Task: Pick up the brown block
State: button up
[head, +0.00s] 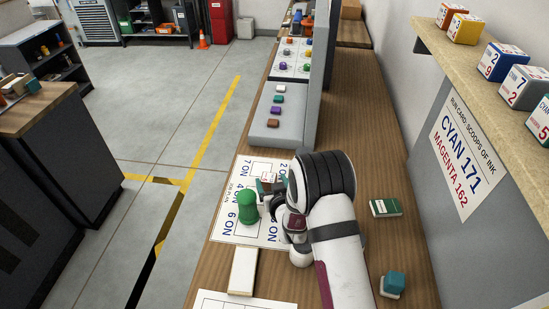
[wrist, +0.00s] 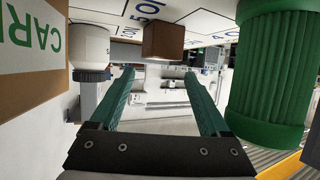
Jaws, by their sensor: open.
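The brown block (wrist: 163,42) shows in the wrist view as a small cube on the white printed sheet (wrist: 215,22). It lies beyond my open fingertips, between their lines and toward the top of the picture, apart from both. My gripper (wrist: 157,78) has two teal fingers spread wide with nothing between them. In the head view my gripper (head: 270,186) is over the printed sheet (head: 228,228), just right of a green bottle. I cannot make out the block clearly there, as my arm and gripper crowd that spot.
The green bottle (head: 247,207) stands close to my gripper, and fills the right of the wrist view (wrist: 272,85). A white bottle (wrist: 90,48) stands left of the block. A green-and-white box (head: 385,207) and teal block (head: 395,281) lie right of my arm.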

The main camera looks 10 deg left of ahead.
aim_at(270, 181)
jog(key=w+f, duration=0.1)
jog(key=w+a+f, duration=0.1)
jog(key=w+f, duration=0.1)
jog(key=shift+w+a+f, duration=0.15)
jog(key=shift+w, duration=0.05)
jog(key=shift+w+a+f, duration=0.15)
jog(key=shift+w+a, duration=0.05)
jog(key=shift+w, duration=0.25)
jog(key=c, duration=1)
